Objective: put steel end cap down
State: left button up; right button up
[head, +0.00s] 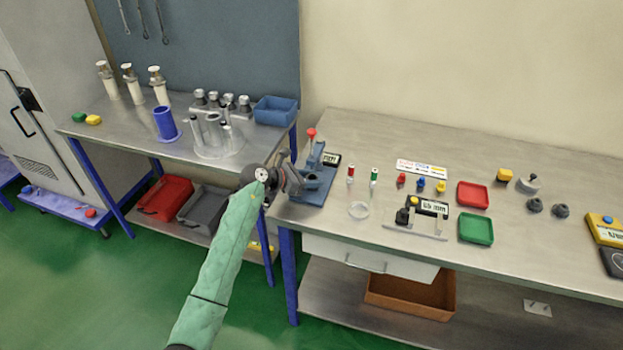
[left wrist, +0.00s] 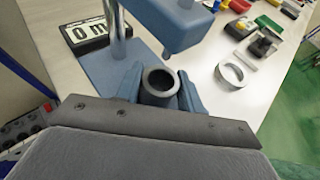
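My left gripper (head: 292,178) is at the left side of the blue press (head: 318,180), near the table's left end. My right gripper is not in view.
The press has a red knob (head: 311,132) and a display (left wrist: 84,36). A pale ring (head: 358,210), a gauge stand (head: 428,208), red tray (head: 473,195) and green tray (head: 476,229) lie to the right. Bare tabletop (head: 400,145) lies behind. The left table (head: 185,148) holds a blue bin (head: 276,110).

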pick_arm(q)
jog(key=o, duration=0.3)
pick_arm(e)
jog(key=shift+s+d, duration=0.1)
pick_arm(q)
jog(key=shift+r, duration=0.2)
jog(key=shift+a, duration=0.25)
jog(key=shift+s+a, duration=0.2)
jog(key=shift+a, duration=0.1)
jog(key=b+v, duration=0.4)
jog(key=v, duration=0.5)
jog(key=shift+s+a+r, duration=0.15)
jog(key=shift+a+r, duration=0.05)
jog(key=shift+r, duration=0.05)
jog(key=shift+s+a+r, duration=0.25)
jog(key=shift+a+r, duration=0.1)
jog(key=shift+a, duration=0.1)
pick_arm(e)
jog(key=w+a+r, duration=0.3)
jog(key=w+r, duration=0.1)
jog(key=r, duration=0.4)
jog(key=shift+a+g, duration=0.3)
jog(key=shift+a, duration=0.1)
